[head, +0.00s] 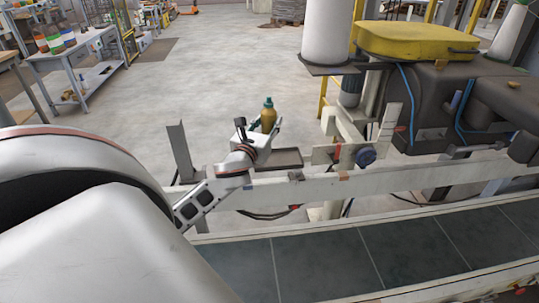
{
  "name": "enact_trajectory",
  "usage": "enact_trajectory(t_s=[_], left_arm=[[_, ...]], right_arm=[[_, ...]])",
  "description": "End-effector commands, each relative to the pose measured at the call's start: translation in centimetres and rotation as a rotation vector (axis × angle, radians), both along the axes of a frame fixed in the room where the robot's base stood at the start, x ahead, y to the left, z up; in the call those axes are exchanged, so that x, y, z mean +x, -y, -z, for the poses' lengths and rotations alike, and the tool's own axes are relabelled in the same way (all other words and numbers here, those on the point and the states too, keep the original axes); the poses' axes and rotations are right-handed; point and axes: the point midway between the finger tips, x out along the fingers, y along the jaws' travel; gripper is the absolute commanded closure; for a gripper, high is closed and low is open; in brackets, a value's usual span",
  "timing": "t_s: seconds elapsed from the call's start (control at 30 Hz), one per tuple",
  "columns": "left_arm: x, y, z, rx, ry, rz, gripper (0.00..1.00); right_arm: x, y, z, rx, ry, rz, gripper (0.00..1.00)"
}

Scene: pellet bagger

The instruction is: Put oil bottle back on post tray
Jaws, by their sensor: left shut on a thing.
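The oil bottle (268,116) is amber-yellow with a dark green cap and stands about upright. My left gripper (269,130) is shut on it; its fingers hide the lower part of the bottle. A small dark tray (285,159), likely the post tray, sits just below and to the right of the gripper, behind the conveyor rail. The bottle appears above the tray's back left side, and I cannot tell the exact height between them. My right gripper is not in view.
A pale rail (330,187) runs along the dark conveyor belt (400,255) in front. A grey upright post (180,150) stands left of my left gripper. Dark machinery with a yellow cover (415,41) fills the right. Open floor (225,70) lies behind.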

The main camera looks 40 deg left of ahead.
Motion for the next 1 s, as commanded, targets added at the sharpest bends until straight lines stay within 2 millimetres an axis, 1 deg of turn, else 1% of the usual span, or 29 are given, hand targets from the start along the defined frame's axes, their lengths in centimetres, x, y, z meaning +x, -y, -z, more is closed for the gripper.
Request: enact_trajectory(t_s=[0.03,0.13,0.23,0.47,0.6,0.7,0.8,1.0], left_arm=[[0.0,-0.1,1.9,-0.005,-0.003,-0.003,0.92],[-0.1,-0.1,4.1,-0.003,-0.003,-0.003,0.92],[0.0,0.0,5.7,-0.001,-0.003,-0.001,0.92],[0.0,0.0,7.2,0.000,0.000,-0.001,0.92],[0.0,0.0,9.5,-0.003,-0.001,-0.002,0.92],[0.0,0.0,10.7,-0.002,-0.001,-0.001,0.92],[0.0,0.0,11.0,0.001,0.001,0.000,0.92],[0.0,0.0,10.8,0.002,0.002,0.000,0.92]], right_arm=[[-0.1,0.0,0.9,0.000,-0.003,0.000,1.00],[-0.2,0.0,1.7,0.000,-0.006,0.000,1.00],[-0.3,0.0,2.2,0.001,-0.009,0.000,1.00],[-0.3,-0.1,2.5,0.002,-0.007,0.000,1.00],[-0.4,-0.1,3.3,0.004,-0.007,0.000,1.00],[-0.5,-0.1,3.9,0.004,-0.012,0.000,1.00],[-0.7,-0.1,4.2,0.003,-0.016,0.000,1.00],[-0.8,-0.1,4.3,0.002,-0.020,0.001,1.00]])
